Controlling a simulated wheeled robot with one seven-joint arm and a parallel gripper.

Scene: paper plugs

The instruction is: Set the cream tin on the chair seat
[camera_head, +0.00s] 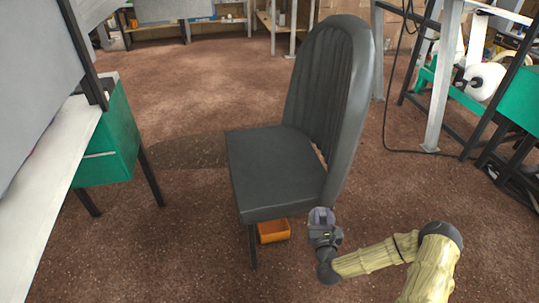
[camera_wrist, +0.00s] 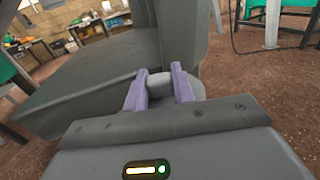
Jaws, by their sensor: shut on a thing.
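The dark grey chair seat (camera_head: 272,165) is bare in the head view, with its tall ribbed backrest (camera_head: 335,85) on the right. My gripper (camera_head: 321,216) is beside the seat's front right corner, near the foot of the backrest. In the wrist view my gripper (camera_wrist: 158,80) has its two purple fingers shut on a pale, rounded thing, the cream tin (camera_wrist: 160,86). Only part of the tin shows between the fingers; in the head view I cannot make it out. The seat (camera_wrist: 85,88) lies ahead and to the left in the wrist view.
An orange bin (camera_head: 273,231) is on the floor under the chair. A bench with a green drawer unit (camera_head: 108,140) stands at the left. A machine frame with white rolls (camera_head: 484,82) is at the right. The brown floor around the chair is mostly clear.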

